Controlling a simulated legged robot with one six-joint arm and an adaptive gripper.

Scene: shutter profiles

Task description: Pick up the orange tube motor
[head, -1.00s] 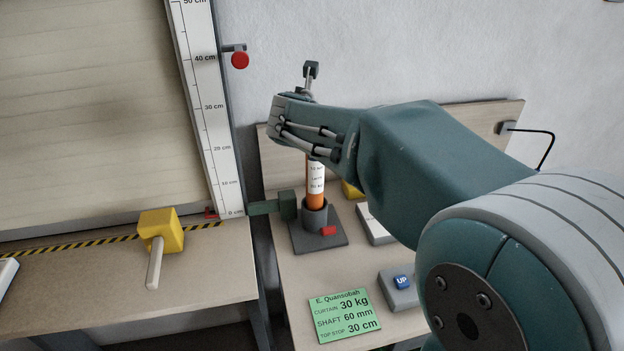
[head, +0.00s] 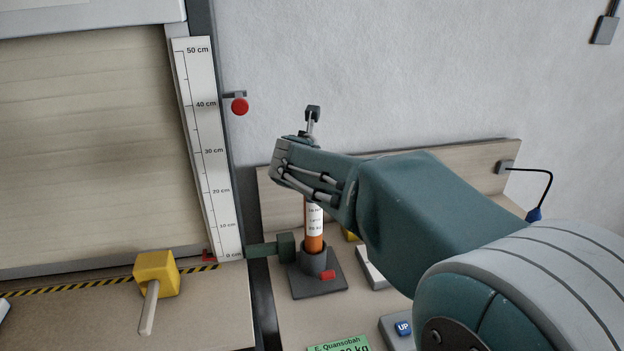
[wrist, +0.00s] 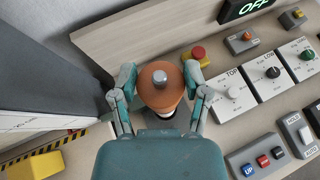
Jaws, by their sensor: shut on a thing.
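The orange tube motor (head: 314,241) stands upright with a white printed label around it. Its lower end is in a dark grey round holder (head: 313,262) on a square base with a small red block. In the wrist view my gripper (wrist: 160,78) is shut on the orange tube motor (wrist: 158,96), one finger on each side of its top end, where a grey stub sticks up.
A scale strip (head: 207,150) and a red knob (head: 240,106) stand left of my arm. A green bracket (head: 270,248) reaches to the holder. A yellow block with a handle (head: 155,274) lies left. Control boxes with knobs (wrist: 272,73) crowd the right in the wrist view.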

